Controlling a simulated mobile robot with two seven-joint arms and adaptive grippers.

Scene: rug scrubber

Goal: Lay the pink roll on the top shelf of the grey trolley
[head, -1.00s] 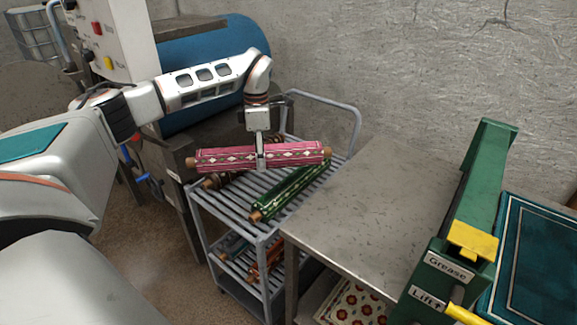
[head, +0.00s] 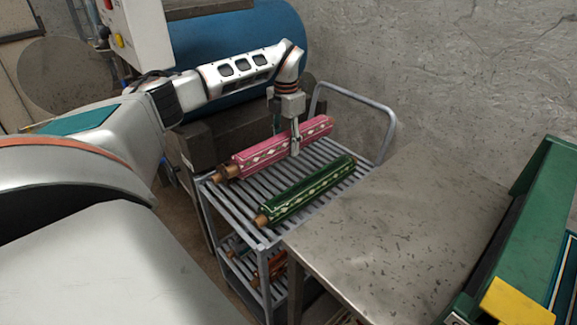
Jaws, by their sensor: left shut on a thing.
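The pink roll (head: 265,156) has a white diamond pattern and brown wooden ends. My left gripper (head: 295,148) is shut on it, right of its middle. The roll is at the top shelf of the grey trolley (head: 213,205), along the far side and roughly parallel to a green roll (head: 310,189) that lies on the same slats. I cannot tell whether the pink roll touches the slats. Part of another brown end shows beside the pink roll's left end, mostly hidden. My right gripper is not in view.
A steel table (head: 400,235) adjoins the trolley on the right. The trolley's lower shelf holds orange-brown rolls (head: 278,265). The trolley's push handle (head: 350,92) rises at the back. A blue drum (head: 230,50) stands behind, and a green machine (head: 540,220) at the right.

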